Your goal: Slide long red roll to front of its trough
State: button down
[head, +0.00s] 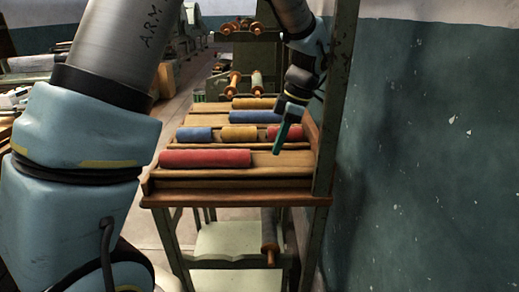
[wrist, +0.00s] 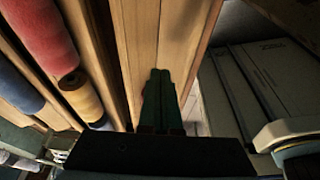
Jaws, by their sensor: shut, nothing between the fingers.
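The long red roll (head: 205,158) lies lengthwise in the nearest trough (head: 290,159) of the wooden rack, at its left part. Bare trough shows to the right of the roll. My gripper (head: 278,150) points down over the right part of the rack, right of the long roll and apart from it. Its teal fingers are shut and empty, and they also show in the wrist view (wrist: 161,75). How high the tips are above the wood is unclear. A red roll (wrist: 38,30) shows at the upper left of the wrist view; I cannot tell which one.
Behind the long roll lie a blue roll (head: 194,134), a yellow roll (head: 239,133) and a short red roll (head: 272,132), partly hidden by my gripper. More rolls lie farther back. A green post (head: 335,110) and a wall (head: 430,130) bound the right side.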

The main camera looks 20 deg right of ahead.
aim_at(251, 154)
jog(key=shift+w+a+f+p, duration=0.15)
jog(key=shift+a+f+p, duration=0.1)
jog(key=shift+a+f, duration=0.25)
jog(key=shift+w+a+f+p, duration=0.1)
jog(key=shift+a+f+p, duration=0.15)
jog(key=shift+f, duration=0.4)
jog(key=a, duration=0.1)
jog(key=w+a+p, duration=0.1)
jog(key=shift+a, duration=0.35)
jog(key=shift+a+f, duration=0.15)
jog(key=shift+a, duration=0.05)
jog(key=shift+w+a+f+b, duration=0.15)
jog(key=shift+a+b, duration=0.3)
jog(key=shift+w+a, duration=0.15)
jog(key=shift+a, duration=0.35)
